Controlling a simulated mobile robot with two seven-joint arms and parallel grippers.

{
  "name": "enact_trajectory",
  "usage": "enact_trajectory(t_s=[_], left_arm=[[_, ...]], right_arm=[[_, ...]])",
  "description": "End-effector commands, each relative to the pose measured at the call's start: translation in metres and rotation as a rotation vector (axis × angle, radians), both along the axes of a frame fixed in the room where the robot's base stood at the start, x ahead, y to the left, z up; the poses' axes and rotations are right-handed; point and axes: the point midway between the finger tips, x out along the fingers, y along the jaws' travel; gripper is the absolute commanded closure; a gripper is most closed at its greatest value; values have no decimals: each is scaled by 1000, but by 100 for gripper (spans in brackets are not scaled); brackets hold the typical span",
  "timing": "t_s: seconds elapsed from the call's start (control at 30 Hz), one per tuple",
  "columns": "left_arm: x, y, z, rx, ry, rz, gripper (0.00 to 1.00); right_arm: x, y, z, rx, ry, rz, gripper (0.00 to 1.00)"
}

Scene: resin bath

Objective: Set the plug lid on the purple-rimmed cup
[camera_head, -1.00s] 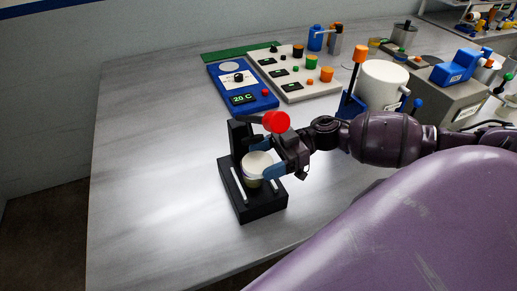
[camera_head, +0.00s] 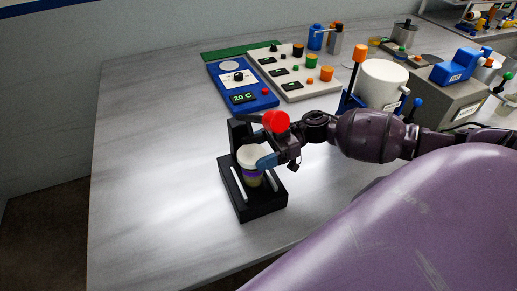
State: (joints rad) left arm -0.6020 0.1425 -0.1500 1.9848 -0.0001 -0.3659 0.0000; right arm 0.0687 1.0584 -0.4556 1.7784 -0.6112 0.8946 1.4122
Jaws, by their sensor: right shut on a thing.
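The cream-white plug lid (camera_head: 252,156) is at the black stand, directly over the purple-rimmed cup (camera_head: 252,175). The cup's purple band and yellowish lower part show just under the lid; I cannot tell whether the lid touches the rim or is slightly above it. My right gripper (camera_head: 265,160), with blue fingers, comes in from the right and is shut on the lid at its right side. Its far finger is hidden. My left gripper is not in view.
The black stand (camera_head: 262,205) has two light rails and an upright back. Behind it are a blue device reading 20 C (camera_head: 242,97) and a pale panel with knobs (camera_head: 297,82). A white pot (camera_head: 381,84) stands at right. The table left of the stand is clear.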

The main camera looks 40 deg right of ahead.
Motion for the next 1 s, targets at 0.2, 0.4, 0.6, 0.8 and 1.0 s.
enact_trajectory(t_s=[0.2,0.4,0.6,0.8,1.0], left_arm=[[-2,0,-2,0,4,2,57],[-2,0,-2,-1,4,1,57],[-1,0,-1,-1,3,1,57],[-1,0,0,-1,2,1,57],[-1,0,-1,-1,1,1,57]], right_arm=[[0,0,-6,0,0,0,52],[0,0,-6,0,0,0,13],[0,0,-5,0,0,0,1],[0,0,-3,0,-1,0,1],[-3,-12,7,-5,3,-3,1]])
